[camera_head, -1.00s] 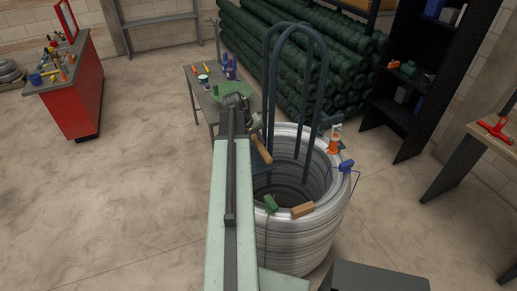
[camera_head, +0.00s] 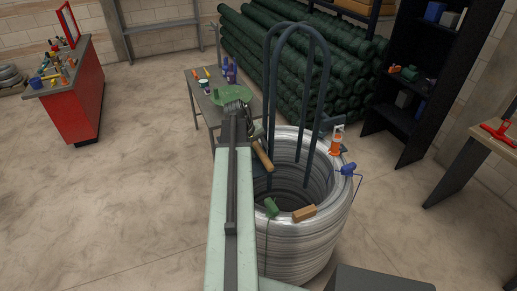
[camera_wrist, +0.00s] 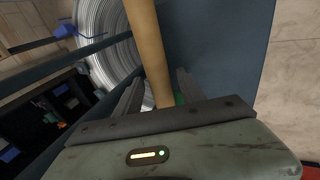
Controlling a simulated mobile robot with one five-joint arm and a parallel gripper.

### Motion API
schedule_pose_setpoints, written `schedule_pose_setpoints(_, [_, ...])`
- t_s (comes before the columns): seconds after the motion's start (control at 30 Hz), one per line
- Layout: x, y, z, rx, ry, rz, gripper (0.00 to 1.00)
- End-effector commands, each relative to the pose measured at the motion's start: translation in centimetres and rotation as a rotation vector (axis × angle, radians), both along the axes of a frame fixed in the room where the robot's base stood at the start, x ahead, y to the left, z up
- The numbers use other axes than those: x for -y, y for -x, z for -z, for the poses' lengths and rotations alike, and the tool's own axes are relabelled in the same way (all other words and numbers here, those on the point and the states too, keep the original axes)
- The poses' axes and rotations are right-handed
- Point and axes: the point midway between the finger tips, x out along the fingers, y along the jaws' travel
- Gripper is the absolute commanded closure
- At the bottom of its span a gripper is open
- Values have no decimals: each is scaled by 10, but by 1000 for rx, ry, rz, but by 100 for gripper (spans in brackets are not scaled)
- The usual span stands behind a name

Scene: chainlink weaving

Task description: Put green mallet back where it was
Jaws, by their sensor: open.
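My gripper (camera_head: 236,108) is at the far end of my arm, in front of the small grey work table (camera_head: 203,104). A wooden handle (camera_head: 262,155), which looks like the mallet's, slants down to the right beside the gripper. In the wrist view the handle (camera_wrist: 150,50) runs between the two open fingers (camera_wrist: 160,98). A bit of green (camera_wrist: 180,98) shows by the gripper's base. The rest of the head is hidden, and I cannot tell whether the fingers touch the handle.
A large wire coil (camera_head: 315,240) with tall dark hoops (camera_head: 270,90) stands right of my arm. A green tool (camera_head: 270,207), a wooden block (camera_head: 304,213), an orange bottle (camera_head: 337,140) and a blue tool (camera_head: 347,169) sit on its rim. The floor at left is open.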

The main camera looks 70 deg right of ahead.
Motion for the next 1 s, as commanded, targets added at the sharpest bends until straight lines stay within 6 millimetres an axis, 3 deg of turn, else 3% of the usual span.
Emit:
schedule_pose_setpoints(0.17, [-5,-4,-22,0,0,0,53])
schedule_pose_setpoints(0.6, [-32,-27,-109,0,0,0,53])
schedule_pose_setpoints(1.0, [-35,-30,-112,0,0,1,53])
